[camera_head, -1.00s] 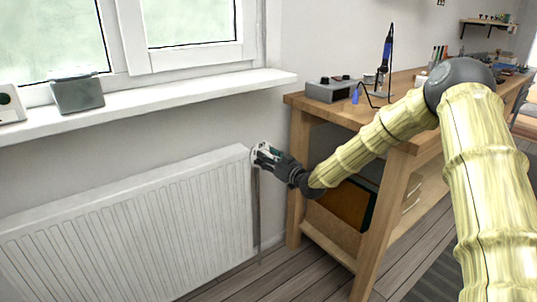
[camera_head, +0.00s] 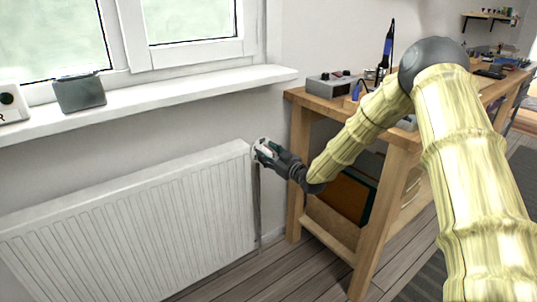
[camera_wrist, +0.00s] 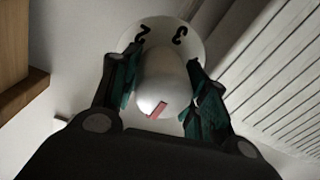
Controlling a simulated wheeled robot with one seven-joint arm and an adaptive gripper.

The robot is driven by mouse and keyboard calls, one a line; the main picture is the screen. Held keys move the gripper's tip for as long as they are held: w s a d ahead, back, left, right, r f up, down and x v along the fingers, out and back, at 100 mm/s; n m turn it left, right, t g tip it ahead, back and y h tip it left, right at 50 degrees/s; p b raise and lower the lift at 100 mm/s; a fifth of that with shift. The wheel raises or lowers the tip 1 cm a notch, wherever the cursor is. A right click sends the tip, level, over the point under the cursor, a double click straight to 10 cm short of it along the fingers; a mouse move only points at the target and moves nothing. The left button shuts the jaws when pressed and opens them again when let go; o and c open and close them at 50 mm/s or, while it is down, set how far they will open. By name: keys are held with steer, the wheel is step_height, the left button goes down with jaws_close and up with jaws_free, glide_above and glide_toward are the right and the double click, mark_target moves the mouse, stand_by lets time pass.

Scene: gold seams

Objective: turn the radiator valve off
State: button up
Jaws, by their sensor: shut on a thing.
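The white radiator (camera_head: 130,225) hangs on the wall under the window, and its ribbed side shows in the wrist view (camera_wrist: 270,75). The radiator valve (camera_wrist: 158,80) is a rounded white knob with a red mark, in front of a white collar on which the digits 2 and 3 can be read. My gripper (camera_head: 262,150) is at the radiator's upper right corner. In the wrist view its two green-padded fingers (camera_wrist: 162,92) are shut on the knob, one on each side. In the head view the knob is mostly hidden by the fingers.
A wooden workbench (camera_head: 300,98) stands just right of my gripper, with a grey device (camera_head: 330,87) on top. The white windowsill (camera_head: 180,93) juts out above the radiator and bears a grey box (camera_head: 80,94). A thin pipe runs down to the floor below the valve.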

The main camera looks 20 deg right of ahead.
steer(key=shift+f, duration=0.1)
steer(key=o, duration=1)
steer(key=shift+o, duration=0.2)
steer(key=v, duration=1.2)
